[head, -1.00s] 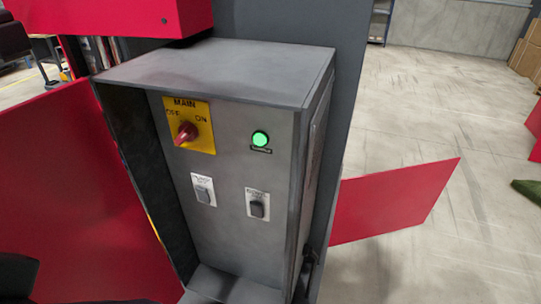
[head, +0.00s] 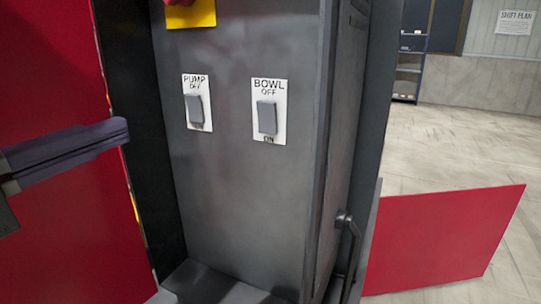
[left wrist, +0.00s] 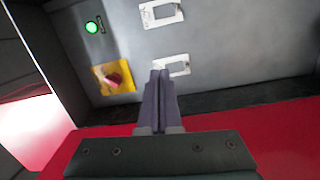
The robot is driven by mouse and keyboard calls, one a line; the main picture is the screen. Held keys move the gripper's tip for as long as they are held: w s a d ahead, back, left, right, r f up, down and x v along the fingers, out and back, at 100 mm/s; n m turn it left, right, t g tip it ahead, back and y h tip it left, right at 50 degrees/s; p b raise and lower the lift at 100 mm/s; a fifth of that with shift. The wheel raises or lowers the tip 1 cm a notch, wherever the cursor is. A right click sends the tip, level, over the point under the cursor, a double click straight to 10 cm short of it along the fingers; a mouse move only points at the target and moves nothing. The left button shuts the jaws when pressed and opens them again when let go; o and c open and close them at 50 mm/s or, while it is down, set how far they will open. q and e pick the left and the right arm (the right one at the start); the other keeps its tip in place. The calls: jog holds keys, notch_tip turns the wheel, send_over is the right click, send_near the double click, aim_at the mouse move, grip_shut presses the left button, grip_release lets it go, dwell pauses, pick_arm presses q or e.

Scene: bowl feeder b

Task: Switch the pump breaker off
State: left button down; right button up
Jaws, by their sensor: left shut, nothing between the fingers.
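The pump breaker (head: 196,108) is a grey rocker on a white plate marked PUMP, with OFF at the top. It sits on the grey panel, left of the bowl breaker (head: 267,117). I cannot tell for certain which way its rocker is tipped. My left gripper (head: 123,130) comes in from the left, shut and empty, apart from the breaker in the head view. In the left wrist view the shut fingertips (left wrist: 160,73) overlap the edge of the pump plate (left wrist: 178,67); contact cannot be told. My right gripper is out of view.
The yellow main switch plate (head: 204,13) is cut off at the top; it shows whole in the left wrist view (left wrist: 101,84), near the green lamp (left wrist: 92,27). The dark cabinet side wall (head: 137,120) stands between gripper and panel. Red panels (head: 440,240) flank the cabinet.

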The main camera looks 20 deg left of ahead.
pick_arm(q)
jog(key=a+n, duration=0.1)
jog(key=a+f+n+y+b, duration=0.1)
jog(key=a+f+n+t+y+b, duration=0.1)
jog(key=shift+a+f, duration=0.25)
jog(key=shift+a, duration=0.1)
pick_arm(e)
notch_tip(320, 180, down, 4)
pick_arm(q)
jog(key=p, duration=0.3)
send_near(191, 101)
jog(key=w+p, duration=0.1)
jog(key=w, duration=0.1)
jog(key=w+p, duration=0.1)
jog(key=w, duration=0.3)
jog(key=shift+d+r+p, duration=0.2)
jog(key=shift+r+p, duration=0.15)
jog(key=shift+p, duration=0.05)
jog(key=shift+w, duration=0.4)
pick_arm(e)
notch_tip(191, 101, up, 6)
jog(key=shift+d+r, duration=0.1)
